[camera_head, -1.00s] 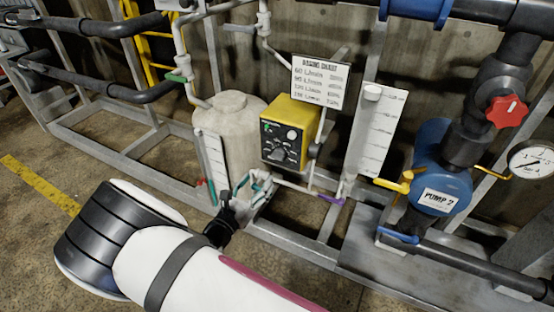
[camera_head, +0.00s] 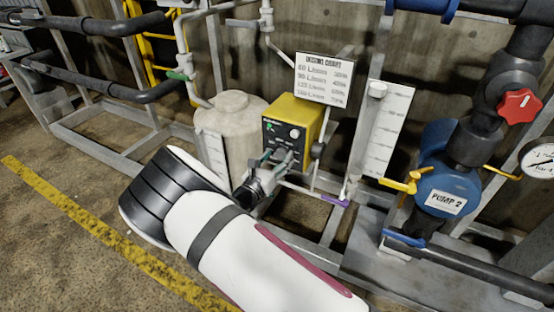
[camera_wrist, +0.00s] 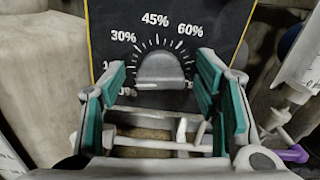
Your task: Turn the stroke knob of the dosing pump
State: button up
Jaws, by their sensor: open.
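The dosing pump (camera_head: 311,111) is a yellow box with a black front panel, beside a pale tank. In the wrist view, its grey stroke knob (camera_wrist: 163,68) sits on the black panel (camera_wrist: 195,18) below a white percent scale, with 30%, 45% and 60% readable. My gripper (camera_wrist: 162,76) is open, its teal-padded fingers left and right of the knob in the picture. Nothing is held, and I cannot tell whether the fingers touch the knob. In the head view, my gripper (camera_head: 281,157) is at the panel's lower part and hides the knob.
The dosing chart (camera_head: 323,79) hangs above the pump. The pale tank (camera_head: 234,122) stands left, a white graduated column (camera_head: 388,130) right. The blue PUMP 2 (camera_head: 447,180) and pipes are farther right. Thin pipes run below the dosing pump.

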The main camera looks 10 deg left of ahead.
jog(key=shift+c, duration=0.3)
jog(key=c, duration=1.1)
